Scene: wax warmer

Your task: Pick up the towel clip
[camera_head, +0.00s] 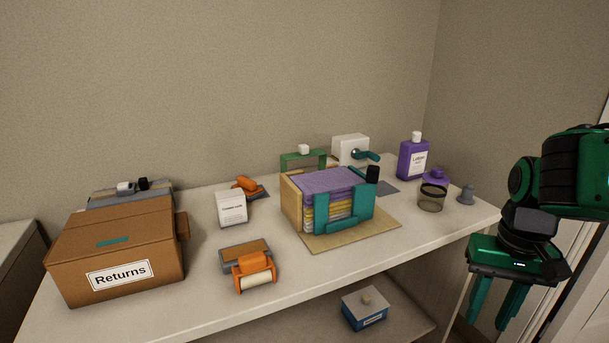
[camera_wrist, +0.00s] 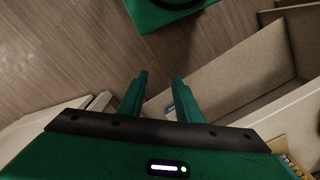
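A teal U-shaped piece (camera_head: 343,219) sits against the front of a stack of folded purple and yellow cloths (camera_head: 327,181) on the table. It may be the towel clip, but I cannot tell for sure. Smaller orange pieces lie at the left: one on a small grey-and-brown block and one farther back. My gripper (camera_head: 488,323) hangs off the table's right end, fingers pointing down, well away from the stack. In the wrist view, its two teal fingers (camera_wrist: 160,76) stand apart with nothing between them.
A brown Returns box (camera_head: 121,237) fills the table's left end. A purple lotion bottle (camera_head: 413,160), a dark mesh cup (camera_head: 432,197) and a small grey knob (camera_head: 466,194) stand near the right end. A blue-and-white box (camera_head: 365,309) sits on the lower shelf.

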